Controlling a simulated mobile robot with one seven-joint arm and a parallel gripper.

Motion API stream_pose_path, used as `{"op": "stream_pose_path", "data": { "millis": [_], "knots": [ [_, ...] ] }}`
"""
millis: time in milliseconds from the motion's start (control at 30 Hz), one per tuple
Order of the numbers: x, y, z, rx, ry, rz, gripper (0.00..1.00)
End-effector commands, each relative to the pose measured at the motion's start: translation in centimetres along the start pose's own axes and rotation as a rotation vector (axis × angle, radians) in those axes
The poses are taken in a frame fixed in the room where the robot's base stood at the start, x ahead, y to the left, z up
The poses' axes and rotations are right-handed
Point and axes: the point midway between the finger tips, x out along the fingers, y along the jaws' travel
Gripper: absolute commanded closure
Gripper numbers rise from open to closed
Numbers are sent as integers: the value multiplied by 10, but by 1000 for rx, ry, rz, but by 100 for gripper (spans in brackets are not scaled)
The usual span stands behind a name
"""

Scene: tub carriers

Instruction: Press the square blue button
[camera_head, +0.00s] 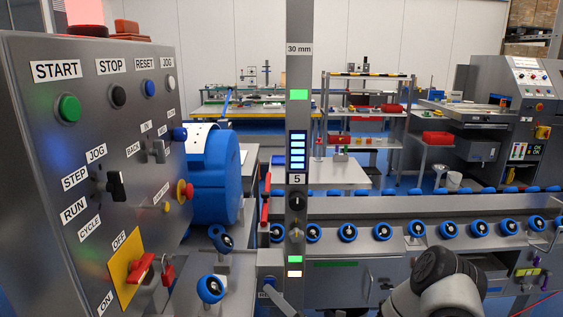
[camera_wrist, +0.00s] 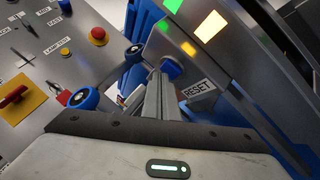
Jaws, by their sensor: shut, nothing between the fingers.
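In the wrist view, a blue button (camera_wrist: 172,68) sits beside a label reading RESET, at the base of the metal column. Its outline is partly covered, so I cannot tell if it is square. My gripper (camera_wrist: 158,82) is shut and empty, its fingertips close to this button; I cannot tell if they touch it. In the head view, a small blue button (camera_head: 150,88) sits under another RESET label on the grey control panel (camera_head: 85,150); its shape looks round. My gripper is not visible in the head view; part of my arm shows at the lower right.
The column (camera_head: 296,220) stands right of the panel, with lit green and yellow lamps. Blue-rimmed knobs (camera_head: 210,288) stick out near the panel. A red emergency button (camera_wrist: 98,36) and a yellow switch plate (camera_wrist: 20,98) are at left. A roller conveyor (camera_head: 400,210) runs to the right.

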Motion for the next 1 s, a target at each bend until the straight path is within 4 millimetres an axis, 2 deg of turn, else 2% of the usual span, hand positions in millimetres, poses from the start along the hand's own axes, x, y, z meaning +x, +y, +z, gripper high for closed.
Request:
{"op": "stream_pose_path", "data": {
  "millis": [667, 1000],
  "knots": [
    [5, -4, 4, -1, -2, 0, 100],
    [-2, 2, 0, 1, -1, -1, 100]
  ]
}}
